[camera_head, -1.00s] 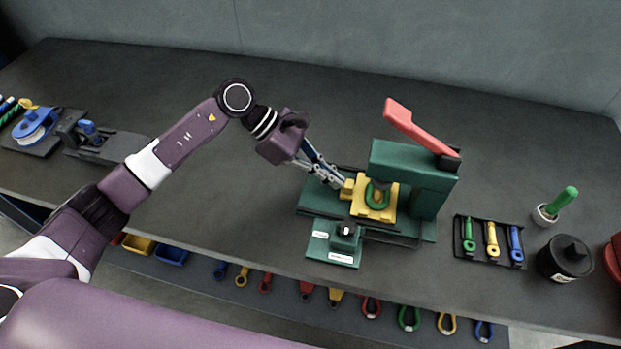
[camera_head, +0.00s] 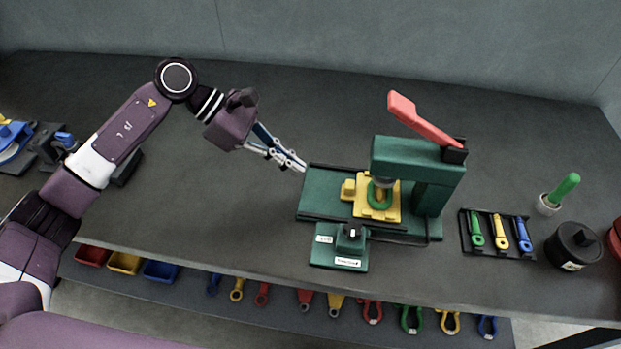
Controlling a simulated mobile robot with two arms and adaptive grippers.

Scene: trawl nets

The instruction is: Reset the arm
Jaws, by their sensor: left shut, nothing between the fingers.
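My left arm comes in from the left over the bench. My left gripper (camera_head: 301,166) is shut and empty, pointing right, with its fingertips just off the left end of the green press (camera_head: 421,168). The press has a raised red lever (camera_head: 424,118). A yellow block fixture (camera_head: 391,212) sits on its base with a green ring (camera_head: 379,199) on it. The gripper does not appear to touch the press. My right gripper is not in view.
A small green box (camera_head: 338,247) stands before the press. A black tray (camera_head: 477,246) with green, yellow and blue parts, a green-handled tool (camera_head: 565,187) and a black canister (camera_head: 573,246) are at right. Bins and shackles sit below the front edge. The bench behind the gripper is clear.

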